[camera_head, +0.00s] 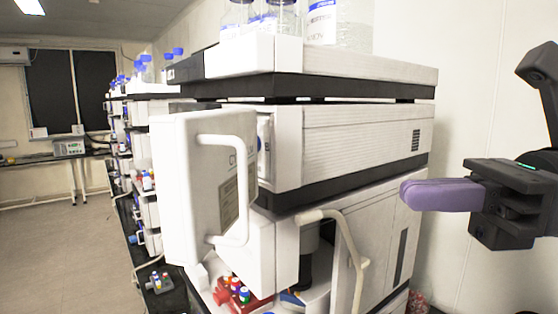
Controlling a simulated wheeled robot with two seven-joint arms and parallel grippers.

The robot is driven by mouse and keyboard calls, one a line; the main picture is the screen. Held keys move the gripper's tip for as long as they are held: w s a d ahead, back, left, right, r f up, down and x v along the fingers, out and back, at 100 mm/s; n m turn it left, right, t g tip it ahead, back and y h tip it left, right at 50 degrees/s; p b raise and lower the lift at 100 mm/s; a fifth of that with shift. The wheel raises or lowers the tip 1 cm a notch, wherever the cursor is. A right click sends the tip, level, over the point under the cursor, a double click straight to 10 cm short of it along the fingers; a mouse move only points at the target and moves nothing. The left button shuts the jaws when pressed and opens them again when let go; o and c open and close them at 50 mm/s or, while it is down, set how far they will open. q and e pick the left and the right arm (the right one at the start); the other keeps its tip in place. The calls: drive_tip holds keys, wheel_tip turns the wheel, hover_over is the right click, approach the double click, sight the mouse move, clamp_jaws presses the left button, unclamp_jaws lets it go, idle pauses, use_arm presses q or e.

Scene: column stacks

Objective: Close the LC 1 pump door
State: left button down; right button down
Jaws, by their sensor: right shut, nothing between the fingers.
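The white door (180,190) stands swung open at the front of the nearest column stack, with a white bar handle (243,190) on its face. I take it to be the LC 1 pump door, but its lettering is only partly readable. Behind it is the white pump module (365,140), its side facing me. My right gripper (405,195) is at the right, beside the stack's side, its purple fingers shut and empty. It is apart from the door. My left gripper is not in view.
A lower compartment is open, with a curved pale handle (352,250) and a red rack of coloured caps (238,290). Bottles (338,22) stand on top of the stack. A white wall (470,95) is close at the right. Open floor (60,250) lies at the left.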

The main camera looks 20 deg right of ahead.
sight(239, 171)
drive_tip(key=p+x, duration=0.5)
drive_tip(key=x, duration=0.6)
